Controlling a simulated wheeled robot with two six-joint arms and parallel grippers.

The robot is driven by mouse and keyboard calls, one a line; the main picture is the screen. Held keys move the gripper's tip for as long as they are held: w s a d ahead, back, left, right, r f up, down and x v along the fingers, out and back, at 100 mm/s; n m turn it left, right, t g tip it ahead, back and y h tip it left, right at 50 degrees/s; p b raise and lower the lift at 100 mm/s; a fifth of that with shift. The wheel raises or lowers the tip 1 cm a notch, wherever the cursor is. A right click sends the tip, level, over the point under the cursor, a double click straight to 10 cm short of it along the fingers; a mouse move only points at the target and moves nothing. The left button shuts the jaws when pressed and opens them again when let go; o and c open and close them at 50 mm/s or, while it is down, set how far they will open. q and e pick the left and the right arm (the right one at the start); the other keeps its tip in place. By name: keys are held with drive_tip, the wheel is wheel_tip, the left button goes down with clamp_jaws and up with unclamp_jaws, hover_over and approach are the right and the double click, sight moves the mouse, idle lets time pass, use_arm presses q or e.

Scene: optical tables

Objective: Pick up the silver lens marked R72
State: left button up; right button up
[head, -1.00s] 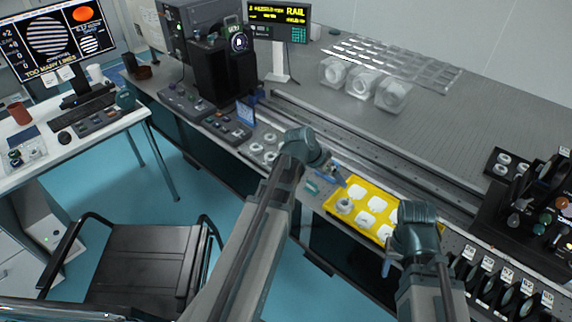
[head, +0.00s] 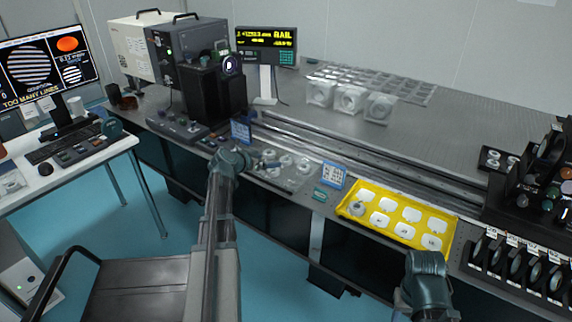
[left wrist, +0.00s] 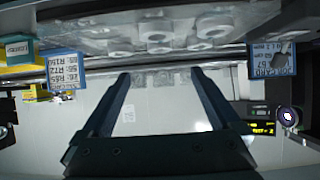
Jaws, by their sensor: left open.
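Several silver ring-shaped lenses (head: 287,161) sit in a clear tray (head: 290,184) at the table's front edge in the head view. They also show, blurred, along the top of the left wrist view (left wrist: 155,42). No marking on a lens is readable, so I cannot tell which is R72. A blue card (left wrist: 62,73) listing R150, R72 and R65 stands beside the tray. My left gripper (left wrist: 161,74) is open and empty, with its fingers pointing towards the tray. In the head view it is at the tray's left end (head: 262,165). My right gripper's jaws are not clear below its wrist (head: 428,272).
Another blue card (head: 241,131) stands to the left. A long rail (head: 380,160) runs behind. Clear cubes (head: 350,99) stand farther back.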

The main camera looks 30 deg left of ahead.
use_arm(q)
drive_tip(key=b, duration=0.3)
approach(286, 158)
drive_tip(key=shift+w+f, duration=0.85)
drive_tip(key=shift+w+d, duration=0.1)
drive_tip(key=shift+w, duration=0.25)
drive_tip(key=b+x, duration=0.2)
drive_tip(key=x, duration=0.3)
drive_tip(key=shift+w+f, duration=0.1)
drive_tip(key=shift+w, duration=0.05)
drive_tip(key=c, duration=1.5)
drive_tip(key=shift+o, duration=0.2)
wheel_tip(286, 158, up, 3)
drive_tip(key=p, duration=0.2)
drive_tip(key=shift+p, duration=0.35)
drive_tip(key=shift+r+p, duration=0.4)
drive_tip(key=shift+r, duration=0.15)
drive_tip(key=s+d, duration=0.3)
drive_tip(key=d, duration=0.1)
drive_tip(key=s+d, duration=0.4)
drive_tip(key=s+d+r+p, duration=0.1)
drive_tip(key=s+d, duration=0.2)
drive_tip(key=d, duration=0.1)
drive_tip(key=shift+s+d, duration=0.1)
drive_tip(key=shift+s, duration=0.2)
